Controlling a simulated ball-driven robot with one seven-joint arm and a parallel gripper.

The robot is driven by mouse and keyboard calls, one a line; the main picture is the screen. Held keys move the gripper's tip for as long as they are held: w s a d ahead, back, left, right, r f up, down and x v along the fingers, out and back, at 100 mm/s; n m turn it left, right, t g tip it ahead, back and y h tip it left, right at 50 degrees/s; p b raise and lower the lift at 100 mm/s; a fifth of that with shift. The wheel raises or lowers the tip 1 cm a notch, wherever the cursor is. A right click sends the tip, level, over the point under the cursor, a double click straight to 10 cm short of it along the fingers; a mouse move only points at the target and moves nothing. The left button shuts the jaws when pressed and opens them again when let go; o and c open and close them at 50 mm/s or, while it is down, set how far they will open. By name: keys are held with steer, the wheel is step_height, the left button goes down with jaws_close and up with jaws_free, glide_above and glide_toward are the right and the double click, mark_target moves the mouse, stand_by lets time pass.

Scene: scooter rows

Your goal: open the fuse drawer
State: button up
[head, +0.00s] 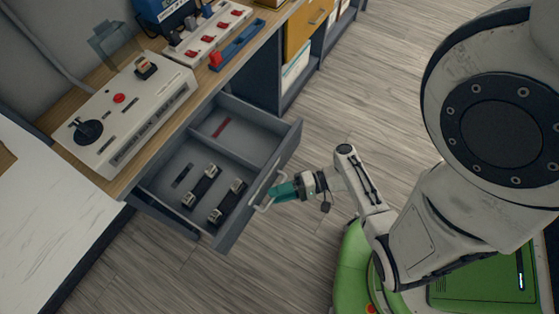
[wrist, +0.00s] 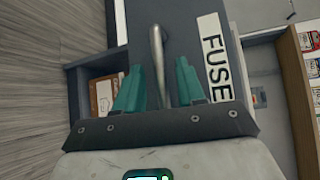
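The fuse drawer (head: 285,150) is pulled well out of the counter, and its inside shows. Its grey front, labelled "FUSE" (wrist: 214,58), faces me in the wrist view. The pale bar handle (head: 262,196) is on that front. My gripper (wrist: 159,66) has its two teal fingers on either side of the handle (wrist: 157,45), with a visible gap to each. It is open around the bar. In the head view my gripper (head: 282,191) is at the drawer front. Two dark fuse-like parts with metal ends (head: 201,186) lie in the nearer compartment.
A white control box (head: 125,115) with a black knob and red button stands on the wooden counter above the drawer. A strip with red switches (head: 207,35) is behind it. A red piece (head: 221,127) lies in the drawer's other compartment. Wood floor (head: 340,110) is clear beyond.

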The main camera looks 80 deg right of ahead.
steer(key=b+v, duration=0.2)
steer(key=v, duration=0.8)
steer(key=shift+s+d, duration=0.15)
steer(key=shift+s, duration=0.2)
stand_by(0.3)
